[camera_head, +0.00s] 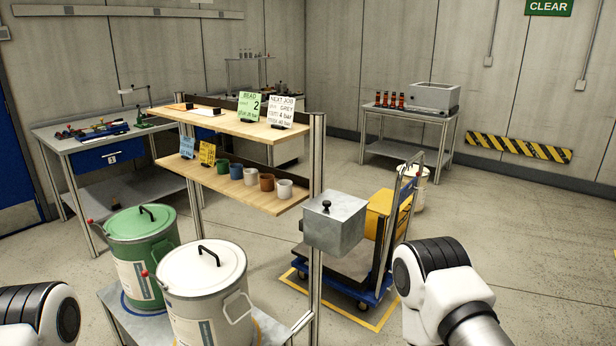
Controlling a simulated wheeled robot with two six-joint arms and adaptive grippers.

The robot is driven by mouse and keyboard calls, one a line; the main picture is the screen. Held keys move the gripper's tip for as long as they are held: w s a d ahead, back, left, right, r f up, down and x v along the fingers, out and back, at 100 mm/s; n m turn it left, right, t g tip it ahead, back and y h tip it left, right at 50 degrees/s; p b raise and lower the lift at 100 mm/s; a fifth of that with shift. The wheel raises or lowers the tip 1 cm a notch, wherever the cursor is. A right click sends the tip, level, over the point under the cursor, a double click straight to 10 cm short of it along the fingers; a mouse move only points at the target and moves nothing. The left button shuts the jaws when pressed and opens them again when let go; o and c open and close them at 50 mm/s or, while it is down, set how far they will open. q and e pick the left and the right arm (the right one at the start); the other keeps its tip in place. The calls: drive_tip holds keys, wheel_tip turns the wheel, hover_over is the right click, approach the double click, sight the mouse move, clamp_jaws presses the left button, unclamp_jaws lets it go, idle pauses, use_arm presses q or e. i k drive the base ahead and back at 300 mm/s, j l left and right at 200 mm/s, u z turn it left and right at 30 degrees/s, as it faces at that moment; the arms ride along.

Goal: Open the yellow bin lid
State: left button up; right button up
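A yellow box-shaped bin (381,203) stands on a blue trolley (366,295) right of the shelf rack. It is partly hidden by a grey metal box with a black knob (335,228) and by the trolley's handle frame. I cannot make out the bin's lid or tell whether it is open or shut. White and black links of my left arm show at the bottom left, and those of my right arm at the bottom right. Neither gripper is in view.
A green lidded drum (135,262) and a white lidded drum (205,300) stand on a low stand at front left. The rack's wooden shelf (228,185) holds several cups and cards. A workbench (65,145) is behind. Open floor lies to the right.

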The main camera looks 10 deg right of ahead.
sight(380, 203)
drive_tip(key=i+l+z, duration=0.7)
drive_tip(key=i+z, duration=0.15)
drive_tip(key=i+l+z, duration=0.15)
drive_tip(key=i+z, duration=0.3)
drive_tip(key=i+j+z, duration=0.1)
drive_tip(key=i+z, duration=0.3)
drive_tip(key=i, duration=0.15)
drive_tip(key=i+j+z, duration=0.2)
drive_tip(key=i+z, duration=0.25)
drive_tip(key=i+u, duration=0.1)
drive_tip(key=i, duration=0.45)
drive_tip(key=i+u, duration=0.15)
drive_tip(key=i, duration=0.4)
drive_tip(key=i+l+u, duration=0.1)
drive_tip(key=i, duration=0.5)
drive_tip(key=i+l+u, duration=0.1)
drive_tip(key=i, duration=0.45)
drive_tip(key=i+l+u, duration=0.15)
drive_tip(key=i+l, duration=0.15)
drive_tip(key=i, duration=0.2)
drive_tip(key=i+u, duration=0.75)
drive_tip(key=u, duration=0.15)
drive_tip(key=i+l+u, duration=0.25)
drive_tip(key=u, duration=0.2)
drive_tip(key=i+l+u, duration=0.4)
drive_tip(key=k+j, duration=0.05)
